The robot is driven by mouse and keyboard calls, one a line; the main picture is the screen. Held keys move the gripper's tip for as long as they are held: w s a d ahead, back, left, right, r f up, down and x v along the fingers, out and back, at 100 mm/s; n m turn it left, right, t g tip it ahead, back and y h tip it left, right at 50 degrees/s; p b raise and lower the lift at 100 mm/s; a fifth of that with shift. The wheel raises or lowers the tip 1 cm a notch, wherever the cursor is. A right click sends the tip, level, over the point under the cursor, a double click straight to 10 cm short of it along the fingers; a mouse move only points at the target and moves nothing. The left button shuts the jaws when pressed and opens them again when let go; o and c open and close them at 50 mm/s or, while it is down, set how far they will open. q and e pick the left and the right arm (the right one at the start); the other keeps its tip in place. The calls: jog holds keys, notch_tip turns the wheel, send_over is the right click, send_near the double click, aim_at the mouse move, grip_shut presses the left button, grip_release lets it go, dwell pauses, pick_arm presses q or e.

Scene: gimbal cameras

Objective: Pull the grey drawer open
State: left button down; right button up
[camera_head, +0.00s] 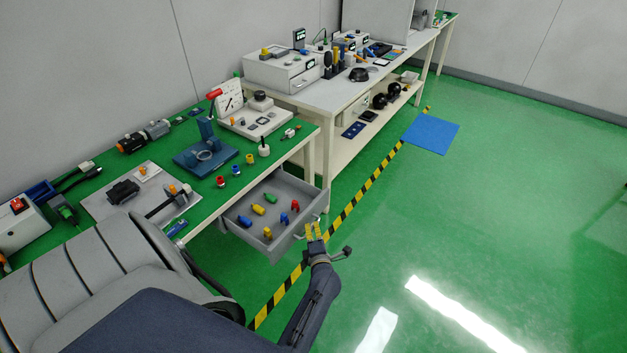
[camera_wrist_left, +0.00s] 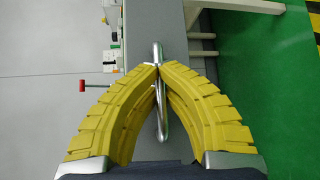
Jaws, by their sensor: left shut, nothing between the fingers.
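The grey drawer (camera_head: 246,233) stands pulled out from under the green-topped bench, and several small coloured pieces lie in it. My left gripper (camera_head: 314,231) is at the drawer's front, with its yellow fingers near the handle side. In the left wrist view, the silver bar handle (camera_wrist_left: 158,52) runs up and down on the grey drawer front (camera_wrist_left: 170,20). The left gripper (camera_wrist_left: 158,66) has its fingertips together across the handle; part of the bar shows between the curved fingers. Whether the fingers touch the bar is unclear. My right gripper is not in view.
The green bench (camera_head: 208,204) carries several tools and devices. A white bench (camera_head: 330,93) stands behind it. Yellow-black floor tape (camera_head: 366,189) passes near the drawer. A blue mat (camera_head: 431,134) lies on the floor. The green floor to the right is clear.

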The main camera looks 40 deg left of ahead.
pick_arm(q)
jog(key=c, duration=1.5)
grip_release()
jog(key=f+v, duration=0.1)
jog(key=v, duration=0.7)
jog(key=shift+d+r, duration=0.25)
jog(key=shift+r, duration=0.15)
jog(key=shift+s, duration=0.1)
jog(key=x, duration=0.8)
jog(key=shift+a+r, duration=0.1)
jog(key=shift+r, duration=0.05)
jog(key=shift+a, duration=0.25)
